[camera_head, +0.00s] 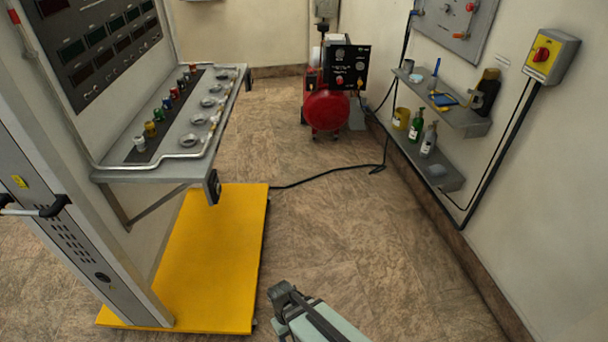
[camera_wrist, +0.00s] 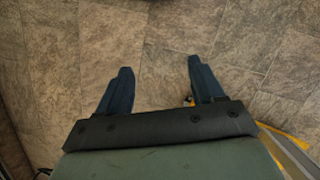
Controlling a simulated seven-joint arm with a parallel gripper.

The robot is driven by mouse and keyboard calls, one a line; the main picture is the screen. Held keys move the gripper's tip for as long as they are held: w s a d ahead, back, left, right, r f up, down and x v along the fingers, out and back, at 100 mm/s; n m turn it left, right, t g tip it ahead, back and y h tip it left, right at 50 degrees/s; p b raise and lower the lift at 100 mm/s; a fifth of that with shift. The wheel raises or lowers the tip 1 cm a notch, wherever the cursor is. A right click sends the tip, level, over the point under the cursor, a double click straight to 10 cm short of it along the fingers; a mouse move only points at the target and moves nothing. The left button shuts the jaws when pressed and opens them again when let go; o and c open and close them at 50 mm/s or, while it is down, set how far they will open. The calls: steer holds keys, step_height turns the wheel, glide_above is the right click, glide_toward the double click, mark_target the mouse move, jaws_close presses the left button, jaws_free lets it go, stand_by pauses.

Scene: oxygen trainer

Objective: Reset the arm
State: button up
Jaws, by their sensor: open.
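My gripper (camera_wrist: 158,85) shows in the wrist view with its two dark blue fingers spread wide apart. Nothing is between them; only the brown stone-tiled floor shows there. In the head view, a grey-green part of my arm (camera_head: 318,325) with a dark joint reaches in at the bottom centre, over bare floor. The fingers cannot be made out in the head view.
The oxygen trainer's bench (camera_head: 150,174) with several coloured knobs stands at left on a yellow base (camera_head: 215,265). A red compressor (camera_head: 327,108) stands at the back. Wall shelves (camera_head: 462,122) with bottles are at right. The middle floor is clear except a black cable (camera_head: 330,170).

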steer(key=s+d+f+m+g+y, duration=0.1)
steer(key=s+d+f+m+g, duration=0.1)
steer(key=s+d, duration=0.4)
steer(key=s+d+f+m+g, duration=0.2)
steer(key=s+d+f+m, duration=0.2)
steer(key=d, duration=1)
steer(key=shift+s+d+f+m+y, duration=0.2)
steer(key=shift+s+f+m+y, duration=0.15)
steer(key=shift+s+f, duration=0.4)
steer(key=shift+s+r, duration=0.15)
